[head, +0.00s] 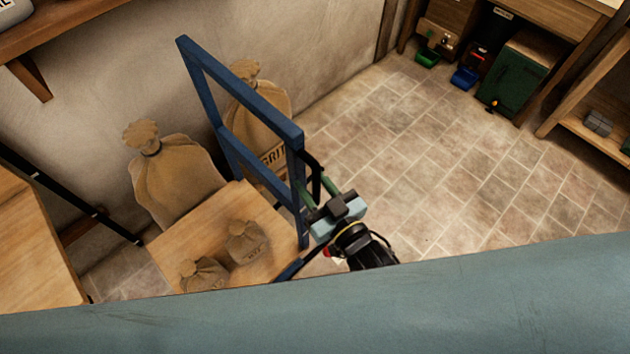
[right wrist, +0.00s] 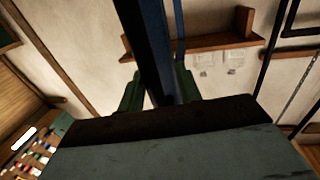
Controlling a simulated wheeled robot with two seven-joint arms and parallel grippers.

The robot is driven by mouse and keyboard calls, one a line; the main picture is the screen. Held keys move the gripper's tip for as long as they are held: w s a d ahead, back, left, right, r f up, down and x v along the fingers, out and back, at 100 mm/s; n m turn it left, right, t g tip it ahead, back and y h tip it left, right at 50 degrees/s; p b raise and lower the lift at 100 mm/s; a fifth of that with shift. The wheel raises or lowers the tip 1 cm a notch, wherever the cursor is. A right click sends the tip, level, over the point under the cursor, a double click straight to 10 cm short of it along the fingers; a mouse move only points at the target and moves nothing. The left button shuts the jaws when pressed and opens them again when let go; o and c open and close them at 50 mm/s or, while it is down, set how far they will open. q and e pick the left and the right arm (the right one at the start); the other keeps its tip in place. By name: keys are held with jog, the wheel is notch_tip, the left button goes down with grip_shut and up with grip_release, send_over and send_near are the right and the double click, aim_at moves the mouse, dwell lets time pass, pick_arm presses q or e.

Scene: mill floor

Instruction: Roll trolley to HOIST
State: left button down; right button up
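The trolley has a tall blue frame (head: 247,97) and a wooden deck (head: 213,222). Two small tied sacks stand on the deck, one farther back (head: 246,243) and one at the front (head: 204,275). My right gripper (head: 314,190) is at the right side of the blue frame. In the right wrist view its green fingers (right wrist: 160,90) lie on both sides of a dark upright bar of the trolley (right wrist: 148,45) and look closed on it. The trolley's wheels are hidden. My left gripper is out of view. No HOIST marking is readable.
Two large sacks stand by the wall, one plain (head: 175,180) and one marked GRIT (head: 268,115), behind the frame. A wooden table (head: 35,250) is at the left. A green cabinet (head: 513,75) and bins (head: 465,78) line the back right. The tiled floor (head: 450,160) right of the trolley is clear.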

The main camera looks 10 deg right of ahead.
jog(key=shift+w+d, duration=0.1)
jog(key=shift+s+d, duration=0.1)
jog(key=shift+s, duration=0.1)
jog(key=v, duration=1.3)
jog(key=shift+b, duration=0.3)
jog(key=s+d+f+m+g+h+b, duration=0.1)
jog(key=s+d+f+g+h, duration=0.25)
jog(key=f, duration=1.15)
jog(key=s+d+f+g+h+b, duration=0.2)
jog(key=s+d+f+g, duration=0.15)
jog(key=f, duration=1.15)
jog(key=s+d+f+g+h, duration=0.1)
jog(key=s+d+f+g, duration=0.2)
jog(key=s+f, duration=0.3)
jog(key=s+d+f+m+g+h+b, duration=0.1)
jog(key=s+d+f+g, duration=0.3)
jog(key=s+f, duration=0.3)
jog(key=shift+s+d+f+m+g+b, duration=0.15)
jog(key=shift+s+f+m+g+b, duration=0.15)
jog(key=shift+s+g, duration=0.55)
